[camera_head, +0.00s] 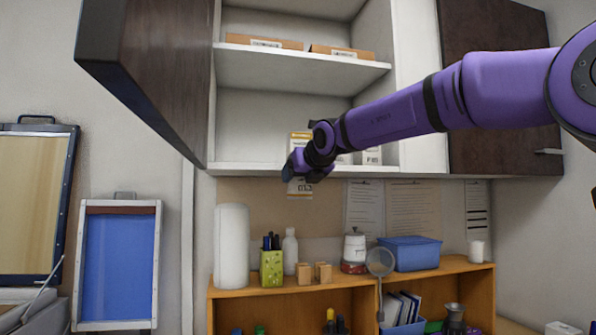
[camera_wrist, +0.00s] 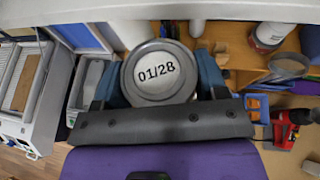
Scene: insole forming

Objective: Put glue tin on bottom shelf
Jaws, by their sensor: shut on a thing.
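In the head view my gripper (camera_head: 300,168) is in front of the front edge of the open cabinet's bottom shelf (camera_head: 240,169). The wrist view shows a pale edge (camera_wrist: 250,10) across the top, close beyond the tin.
A yellow-and-white item (camera_head: 300,141) and a labelled item (camera_head: 372,156) show at the bottom shelf. Cartons (camera_head: 263,42) lie on the shelf above. The open dark door (camera_head: 150,80) is at left. Below stand a white roll (camera_head: 231,245) and a blue bin (camera_head: 410,254). The bottom shelf's left part looks clear.

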